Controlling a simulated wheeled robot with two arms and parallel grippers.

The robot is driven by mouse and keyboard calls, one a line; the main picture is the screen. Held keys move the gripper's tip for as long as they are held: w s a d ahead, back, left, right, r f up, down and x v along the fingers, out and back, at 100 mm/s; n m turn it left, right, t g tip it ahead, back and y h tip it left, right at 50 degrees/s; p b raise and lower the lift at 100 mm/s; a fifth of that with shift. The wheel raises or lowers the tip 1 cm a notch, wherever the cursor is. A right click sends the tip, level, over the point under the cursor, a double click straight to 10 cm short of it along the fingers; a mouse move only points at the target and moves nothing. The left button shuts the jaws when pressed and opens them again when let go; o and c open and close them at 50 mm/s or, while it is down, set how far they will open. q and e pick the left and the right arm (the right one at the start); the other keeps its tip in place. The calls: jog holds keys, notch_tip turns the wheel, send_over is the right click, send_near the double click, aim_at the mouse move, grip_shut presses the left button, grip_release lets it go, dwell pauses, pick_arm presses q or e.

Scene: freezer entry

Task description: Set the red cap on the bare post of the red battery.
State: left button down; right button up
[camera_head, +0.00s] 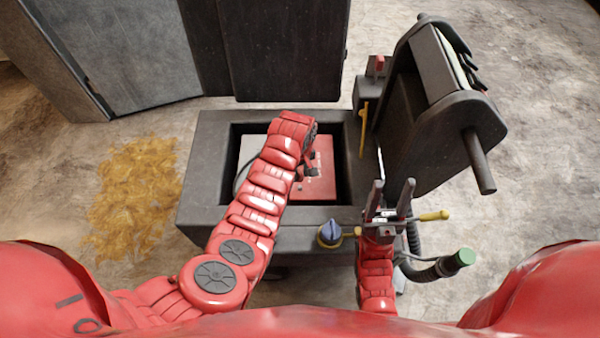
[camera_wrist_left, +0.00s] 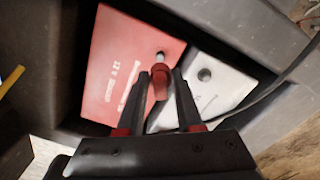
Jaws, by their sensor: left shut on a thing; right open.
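The red battery (camera_head: 318,188) lies in the recessed dark bay (camera_head: 205,170), right of a pale grey battery. It also shows in the left wrist view (camera_wrist_left: 122,70), with white lettering. My left gripper (camera_wrist_left: 160,76) reaches down over it, shut on the red cap (camera_wrist_left: 160,88). A bare metal post (camera_wrist_left: 160,55) shows just past the cap. I cannot tell whether cap and post touch. In the head view my left arm hides part of both batteries. My right gripper (camera_head: 393,185) is open, fingers pointing up, right of the bay.
The pale grey battery (camera_wrist_left: 215,85) has a dark round post and a black cable (camera_wrist_left: 275,83) beside it. A blue knob (camera_head: 329,232) sits at the bay's front edge. A big dark housing (camera_head: 435,110) stands at right. A green-ended hose (camera_head: 463,257) is near my right arm.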

dwell(0.3)
pick_arm(q)
jog(key=shift+s+r+p, duration=0.1)
jog(key=shift+p, duration=0.25)
jog(key=b, duration=0.3)
send_over(301, 187)
jog(key=shift+s+a+f, duration=0.1)
jog(key=shift+f, duration=2)
jog(key=shift+p, duration=0.45)
jog(key=shift+f+b, duration=1.05)
jog(key=shift+f, duration=0.4)
jog(key=shift+c, duration=2.4)
grip_release()
jog(key=shift+r, duration=0.1)
